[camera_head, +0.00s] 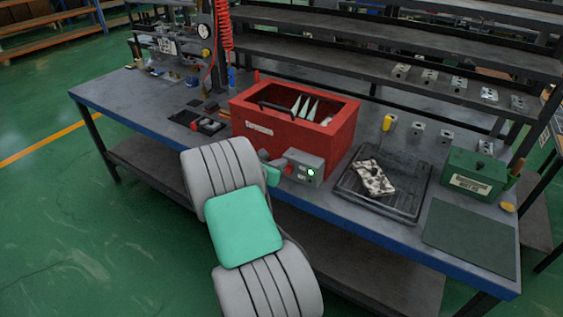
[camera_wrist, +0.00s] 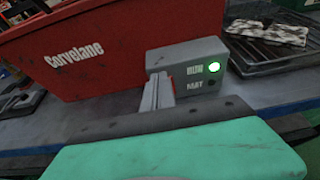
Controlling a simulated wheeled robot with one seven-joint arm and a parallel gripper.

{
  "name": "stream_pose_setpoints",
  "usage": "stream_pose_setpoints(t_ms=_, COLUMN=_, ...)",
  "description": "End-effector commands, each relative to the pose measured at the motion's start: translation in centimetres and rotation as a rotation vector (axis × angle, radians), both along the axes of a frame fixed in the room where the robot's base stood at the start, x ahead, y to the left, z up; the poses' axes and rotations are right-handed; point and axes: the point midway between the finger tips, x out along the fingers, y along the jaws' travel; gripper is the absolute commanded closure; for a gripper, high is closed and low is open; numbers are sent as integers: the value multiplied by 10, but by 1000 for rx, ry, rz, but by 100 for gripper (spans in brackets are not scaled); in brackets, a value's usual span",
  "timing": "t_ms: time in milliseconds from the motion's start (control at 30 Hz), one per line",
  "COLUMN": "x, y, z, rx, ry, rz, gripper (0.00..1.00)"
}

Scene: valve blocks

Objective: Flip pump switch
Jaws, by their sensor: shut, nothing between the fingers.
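The pump switch box is a small grey box (camera_head: 305,168) at the front of the red tank, and it also shows in the wrist view (camera_wrist: 190,55). A green lamp (camera_wrist: 214,67) is lit on its front, beside the upper label, with a dark round spot below it. A bit of a red switch (camera_wrist: 171,84) shows at the left of the box's front, mostly hidden behind my fingers. My gripper (camera_wrist: 158,88) is shut and empty, its tips right at the switch. I cannot tell whether they touch it. In the head view my gripper (camera_head: 277,163) is partly hidden by my arm.
A red tank (camera_head: 265,125) stands behind the box. A black tray (camera_head: 400,205) with a stained cloth (camera_head: 373,178) lies to the right. A green box (camera_head: 475,174) and dark mat (camera_head: 470,237) are farther right. The blue table edge (camera_head: 390,241) runs along the front.

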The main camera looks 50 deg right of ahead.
Motion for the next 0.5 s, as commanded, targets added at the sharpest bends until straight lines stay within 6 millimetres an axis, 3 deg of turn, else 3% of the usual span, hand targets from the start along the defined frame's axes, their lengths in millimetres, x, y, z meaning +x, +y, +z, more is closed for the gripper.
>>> stream_pose_setpoints(t_ms=167, x=-3, y=35, z=7, rx=1, ry=3, rz=1, gripper=100)
stream_pose_setpoints(t_ms=500, x=-8, y=88, z=59, rx=-1, ry=-3, rz=-2, gripper=100)
